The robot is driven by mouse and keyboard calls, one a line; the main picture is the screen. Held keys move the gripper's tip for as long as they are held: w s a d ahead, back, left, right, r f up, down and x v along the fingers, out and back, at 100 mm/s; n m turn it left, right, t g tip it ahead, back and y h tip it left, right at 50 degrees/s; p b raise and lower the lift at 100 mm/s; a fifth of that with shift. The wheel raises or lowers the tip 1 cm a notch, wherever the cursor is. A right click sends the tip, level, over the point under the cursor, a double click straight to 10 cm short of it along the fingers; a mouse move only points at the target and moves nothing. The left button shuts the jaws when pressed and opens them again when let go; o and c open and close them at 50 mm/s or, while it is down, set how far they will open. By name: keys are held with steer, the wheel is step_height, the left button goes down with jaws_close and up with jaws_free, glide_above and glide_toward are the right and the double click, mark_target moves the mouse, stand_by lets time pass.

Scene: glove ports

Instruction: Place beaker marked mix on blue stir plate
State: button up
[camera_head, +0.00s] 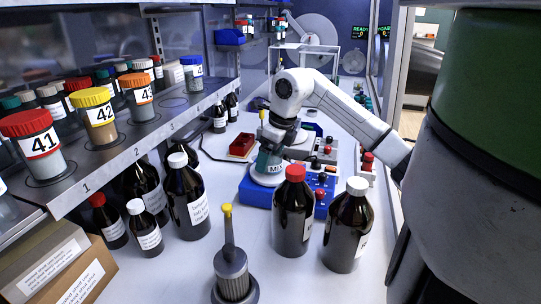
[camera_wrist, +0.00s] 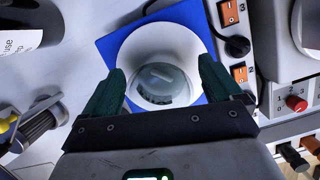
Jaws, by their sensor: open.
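The beaker marked MIX (camera_head: 276,169) is on the round white top of the blue stir plate (camera_head: 254,196). The wrist view looks down on the clear glass beaker (camera_wrist: 163,86) within the white disc, with the blue plate (camera_wrist: 112,42) around it. My gripper (camera_wrist: 161,75) is open, with one dark green finger on each side of the beaker and a visible gap at each side. In the head view my gripper (camera_head: 270,150) is low over the plate and hides part of the beaker.
Two dark bottles, one red-capped (camera_head: 293,215) and one white-capped (camera_head: 347,230), stand in front of the plate. A shelf of numbered jars (camera_head: 98,115) runs along the left. A red block (camera_head: 242,144) lies behind.

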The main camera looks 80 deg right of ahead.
mark_target(281, 171)
steer(key=d+b+v, duration=0.1)
steer(key=b+v, duration=0.1)
steer(key=v, duration=1)
steer(key=shift+a, duration=0.45)
